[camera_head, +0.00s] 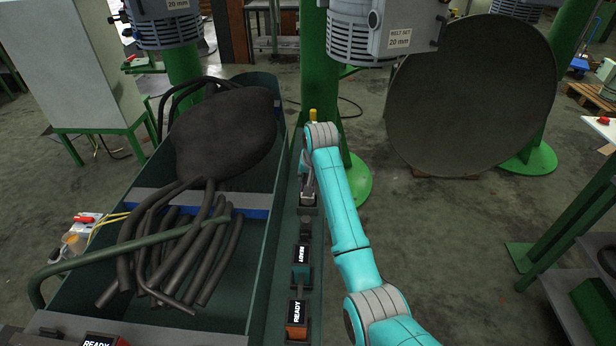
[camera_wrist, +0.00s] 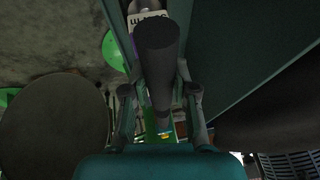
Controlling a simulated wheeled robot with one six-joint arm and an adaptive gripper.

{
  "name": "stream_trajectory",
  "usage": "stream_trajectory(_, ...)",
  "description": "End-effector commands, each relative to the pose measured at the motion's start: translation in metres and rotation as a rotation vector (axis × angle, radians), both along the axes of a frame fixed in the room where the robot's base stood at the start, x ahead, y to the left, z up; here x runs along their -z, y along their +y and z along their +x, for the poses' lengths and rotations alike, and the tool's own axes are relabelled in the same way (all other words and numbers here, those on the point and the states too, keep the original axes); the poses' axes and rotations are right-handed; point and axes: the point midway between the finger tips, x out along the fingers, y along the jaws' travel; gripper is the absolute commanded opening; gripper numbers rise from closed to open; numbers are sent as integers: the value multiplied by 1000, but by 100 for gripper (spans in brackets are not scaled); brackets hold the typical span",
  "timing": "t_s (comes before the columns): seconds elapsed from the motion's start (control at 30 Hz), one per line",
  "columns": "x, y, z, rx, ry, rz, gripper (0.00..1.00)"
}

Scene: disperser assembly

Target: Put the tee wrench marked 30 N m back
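My gripper (camera_wrist: 160,92) reaches down over the narrow green rail beside the trough. In the wrist view its two fingers stand on either side of a dark round bar or handle (camera_wrist: 157,55). I cannot tell whether they press on it or leave a gap. In the head view my arm hides most of my gripper, and only a grey part shows above a pale holder (camera_head: 308,198) on the rail. No 30 N m marking is readable, so I cannot tell whether the dark bar is the tee wrench.
Several holders line the rail, including ones with READY labels (camera_head: 303,253) (camera_head: 297,312). The green trough (camera_head: 273,160) on the left holds a dark lump (camera_head: 225,130) and several hoses (camera_head: 190,240). A green column (camera_head: 320,80) and a large round disc (camera_head: 470,95) stand beyond.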

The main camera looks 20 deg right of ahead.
Motion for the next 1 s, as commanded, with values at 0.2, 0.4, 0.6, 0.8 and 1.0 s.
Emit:
stream_trajectory(0.2,0,0,0,0,1,0,53)
stream_trajectory(0.4,0,0,0,0,1,0,53)
stream_trajectory(0.6,-16,0,-6,0,-2,0,53)
stream_trajectory(0.8,-52,-2,-22,0,-4,0,53)
stream_trajectory(1.0,-85,-3,-38,0,-2,0,53)
